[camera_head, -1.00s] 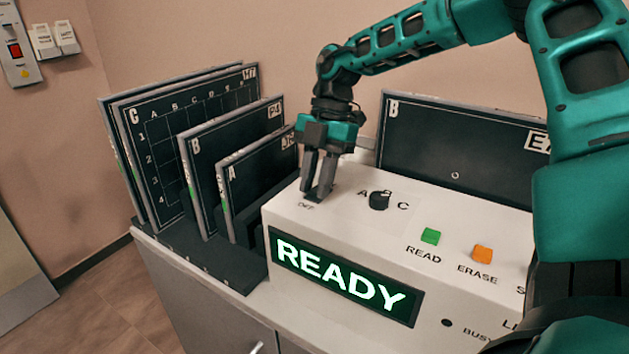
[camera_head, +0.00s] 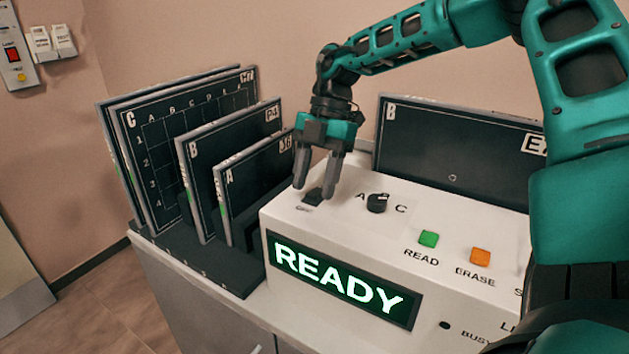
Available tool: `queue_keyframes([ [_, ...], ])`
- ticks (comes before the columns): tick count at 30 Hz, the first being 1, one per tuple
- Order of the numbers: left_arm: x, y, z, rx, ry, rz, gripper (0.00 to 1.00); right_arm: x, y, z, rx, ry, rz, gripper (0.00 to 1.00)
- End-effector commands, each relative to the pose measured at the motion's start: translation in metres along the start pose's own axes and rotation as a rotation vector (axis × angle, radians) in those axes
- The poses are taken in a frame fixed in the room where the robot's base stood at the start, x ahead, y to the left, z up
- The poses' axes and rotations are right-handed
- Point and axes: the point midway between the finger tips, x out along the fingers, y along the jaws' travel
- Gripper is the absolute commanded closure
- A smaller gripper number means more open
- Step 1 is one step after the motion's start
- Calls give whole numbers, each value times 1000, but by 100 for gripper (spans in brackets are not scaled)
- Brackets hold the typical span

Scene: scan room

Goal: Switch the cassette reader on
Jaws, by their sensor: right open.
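The cassette reader (camera_head: 385,240) is a white box on the counter. Its front display (camera_head: 342,280) is lit and reads READY in bright letters. A small black switch (camera_head: 313,196) sits at the top left of the sloped panel, with an OFF label below it. My right gripper (camera_head: 316,192) is open above the panel, its two fingers spread on either side of the switch. I cannot tell if a finger touches it. A black A-B-C knob (camera_head: 377,203), a green READ button (camera_head: 429,239) and an orange ERASE button (camera_head: 480,257) lie further right. My left gripper is not in view.
Several dark cassettes (camera_head: 160,150) stand upright in a black rack (camera_head: 215,275) left of the reader. Another cassette marked B (camera_head: 450,150) stands behind it. A wall panel with a red switch (camera_head: 13,55) is at the far left.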

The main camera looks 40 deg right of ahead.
Motion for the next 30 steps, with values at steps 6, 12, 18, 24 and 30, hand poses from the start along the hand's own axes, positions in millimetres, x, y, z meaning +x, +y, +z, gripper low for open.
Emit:
queue_keyframes([
  [6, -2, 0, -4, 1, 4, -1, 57, -44, 1, 0, 0, -4, 5, 49],
  [12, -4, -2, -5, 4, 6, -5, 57, -87, 1, 0, 1, -3, 3, 49],
  [18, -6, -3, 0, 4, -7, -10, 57, -115, 0, 0, 1, -1, 1, 49],
  [24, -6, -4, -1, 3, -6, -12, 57, -122, 0, 0, 0, 1, 0, 49],
  [30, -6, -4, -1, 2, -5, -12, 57, -122, 0, 0, 0, 1, 0, 49],
])
